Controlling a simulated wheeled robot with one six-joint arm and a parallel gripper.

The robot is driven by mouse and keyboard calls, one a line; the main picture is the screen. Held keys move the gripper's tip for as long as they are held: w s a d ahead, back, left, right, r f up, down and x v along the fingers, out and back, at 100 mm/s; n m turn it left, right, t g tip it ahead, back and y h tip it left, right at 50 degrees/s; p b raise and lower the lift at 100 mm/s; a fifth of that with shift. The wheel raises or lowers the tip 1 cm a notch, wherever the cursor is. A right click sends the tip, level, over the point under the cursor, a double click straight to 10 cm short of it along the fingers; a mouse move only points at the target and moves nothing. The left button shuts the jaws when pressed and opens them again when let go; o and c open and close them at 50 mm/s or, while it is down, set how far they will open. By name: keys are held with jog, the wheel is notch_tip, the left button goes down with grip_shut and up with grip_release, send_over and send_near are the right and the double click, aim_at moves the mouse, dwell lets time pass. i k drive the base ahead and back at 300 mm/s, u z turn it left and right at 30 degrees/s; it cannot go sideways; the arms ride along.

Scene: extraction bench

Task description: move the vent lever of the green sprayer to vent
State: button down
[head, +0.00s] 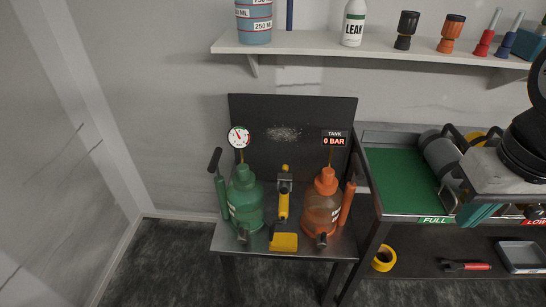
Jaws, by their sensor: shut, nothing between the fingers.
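The green sprayer (246,208) stands upright on the left of a small metal table, with a green pump-like tube (221,195) and dark handle beside it. A small dark fitting (242,237) shows low on its front. I cannot make out which part is the vent lever or how it is set. A round gauge (238,137) with a red needle is above it. My gripper (480,214) appears at the right, over the bench, well away from the sprayer; its teal fingers look shut and empty, partly hidden by its own body.
An orange sprayer (322,212) stands to the right on the same table (278,262). A yellow tool (284,200) and yellow block (284,242) are between them. A black back panel (285,112) reads TANK 0 BAR. A bench with a green mat (402,180) adjoins it; a loaded shelf (300,42) hangs above.

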aim_at(243, 234)
jog(key=z, duration=1.95)
jog(key=k, duration=0.55)
jog(key=u, duration=1.45)
